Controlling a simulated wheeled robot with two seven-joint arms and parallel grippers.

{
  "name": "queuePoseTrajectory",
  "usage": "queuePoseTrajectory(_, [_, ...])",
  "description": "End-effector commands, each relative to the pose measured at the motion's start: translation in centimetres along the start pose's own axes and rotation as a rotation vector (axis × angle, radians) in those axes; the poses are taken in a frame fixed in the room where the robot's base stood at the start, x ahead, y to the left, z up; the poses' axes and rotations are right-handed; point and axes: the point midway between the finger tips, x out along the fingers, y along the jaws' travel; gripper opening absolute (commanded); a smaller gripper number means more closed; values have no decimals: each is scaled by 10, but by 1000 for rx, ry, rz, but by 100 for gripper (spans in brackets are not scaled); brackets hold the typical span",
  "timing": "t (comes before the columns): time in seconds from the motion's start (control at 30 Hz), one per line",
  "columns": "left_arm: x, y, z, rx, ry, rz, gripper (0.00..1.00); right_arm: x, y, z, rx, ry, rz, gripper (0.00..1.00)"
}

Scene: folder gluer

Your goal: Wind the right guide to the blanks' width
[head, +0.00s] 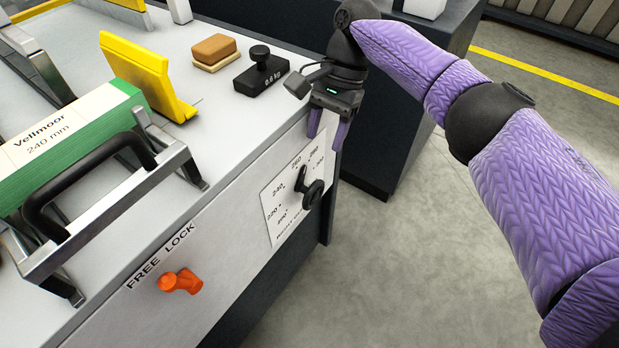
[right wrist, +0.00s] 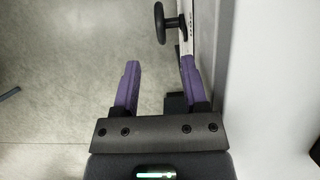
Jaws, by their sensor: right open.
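The right guide's black crank knob (head: 312,194) sits on a white dial plate (head: 272,207) marked from 200 to 300 on the machine's front face. Its arm points up and left, roughly towards 260; the exact reading is unclear. The knob also shows at the top of the right wrist view (right wrist: 172,28). My right gripper (head: 327,132) is open and empty, fingers pointing down, above the knob and apart from it. The green blanks (head: 65,150) are labelled Vellmoor 240 mm and lie behind a metal guide with a black handle (head: 90,180). My left gripper is out of view.
An orange lock lever (head: 180,282) sits below the words FREE LOCK; its knob end points left. On the top are a yellow bracket (head: 150,75), a brown-topped block (head: 214,50) and a black 0.6 kg weight (head: 262,72). A dark cabinet (head: 385,130) stands behind my gripper. Floor at right is clear.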

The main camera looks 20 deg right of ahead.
Motion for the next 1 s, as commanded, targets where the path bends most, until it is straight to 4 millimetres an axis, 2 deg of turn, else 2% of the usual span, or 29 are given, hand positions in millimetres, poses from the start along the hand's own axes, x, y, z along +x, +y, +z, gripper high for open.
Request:
queuePoseTrajectory(0.2, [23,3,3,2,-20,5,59,60,1,-3,0,-6,9,56])
queuePoseTrajectory(0.4, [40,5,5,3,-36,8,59,105,1,-3,1,-5,8,56])
queuePoseTrajectory(0.53, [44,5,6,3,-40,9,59,117,1,-2,2,-3,6,56])
queuePoseTrajectory(0.8, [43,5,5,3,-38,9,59,118,1,0,2,-2,3,56])
queuePoseTrajectory(0.83, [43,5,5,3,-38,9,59,118,1,0,2,-2,3,54])
queuePoseTrajectory(0.87, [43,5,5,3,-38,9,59,118,1,0,2,-2,3,47])
queuePoseTrajectory(1.0, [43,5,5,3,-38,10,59,118,1,0,1,-2,3,18])
